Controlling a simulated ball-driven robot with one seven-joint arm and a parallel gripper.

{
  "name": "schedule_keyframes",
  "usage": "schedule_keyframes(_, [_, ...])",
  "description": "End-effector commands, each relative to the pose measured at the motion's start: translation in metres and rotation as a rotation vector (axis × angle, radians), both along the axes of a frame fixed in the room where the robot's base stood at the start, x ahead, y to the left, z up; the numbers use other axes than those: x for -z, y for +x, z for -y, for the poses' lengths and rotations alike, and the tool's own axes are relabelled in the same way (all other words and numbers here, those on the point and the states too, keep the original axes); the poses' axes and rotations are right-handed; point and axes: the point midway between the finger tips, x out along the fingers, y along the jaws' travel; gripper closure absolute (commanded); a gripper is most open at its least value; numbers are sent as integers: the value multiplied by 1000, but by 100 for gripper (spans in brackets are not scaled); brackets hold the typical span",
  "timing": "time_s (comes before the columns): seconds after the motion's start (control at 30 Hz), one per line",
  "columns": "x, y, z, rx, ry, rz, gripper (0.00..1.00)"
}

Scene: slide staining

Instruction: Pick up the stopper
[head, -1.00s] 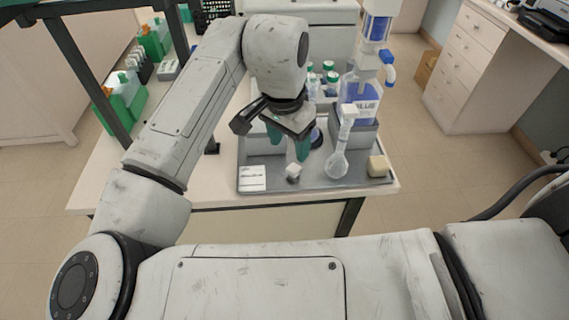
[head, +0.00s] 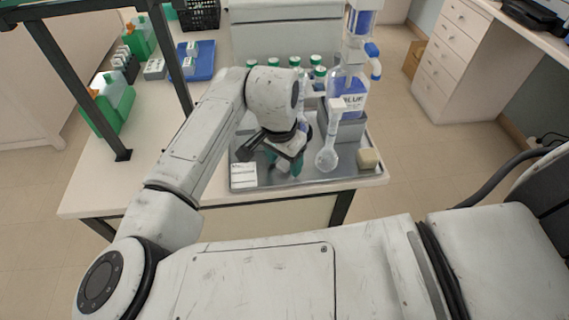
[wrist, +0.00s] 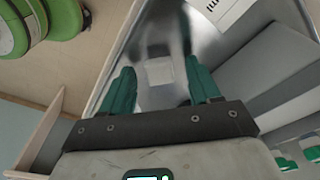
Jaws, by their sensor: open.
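The stopper (wrist: 159,71) is a small pale, squarish piece on the grey metal tray (wrist: 215,30). In the wrist view it lies between the two green fingers of my gripper (wrist: 162,80), with a gap to each finger. In the head view my gripper (head: 284,166) is over the front part of the tray (head: 310,181), pointing down with fingers apart, and it hides the stopper there. I cannot tell how far the fingertips are above the tray.
Several green-capped bottles (head: 317,72) stand behind.

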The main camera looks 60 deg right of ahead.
Motion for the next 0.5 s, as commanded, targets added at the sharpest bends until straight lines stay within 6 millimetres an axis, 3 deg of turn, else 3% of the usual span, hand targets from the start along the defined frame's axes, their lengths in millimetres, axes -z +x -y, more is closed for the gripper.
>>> schedule_keyframes(0.07, [0,0,0,0,0,0,40])
schedule_keyframes(0.5, [-1,0,0,0,0,0,82])
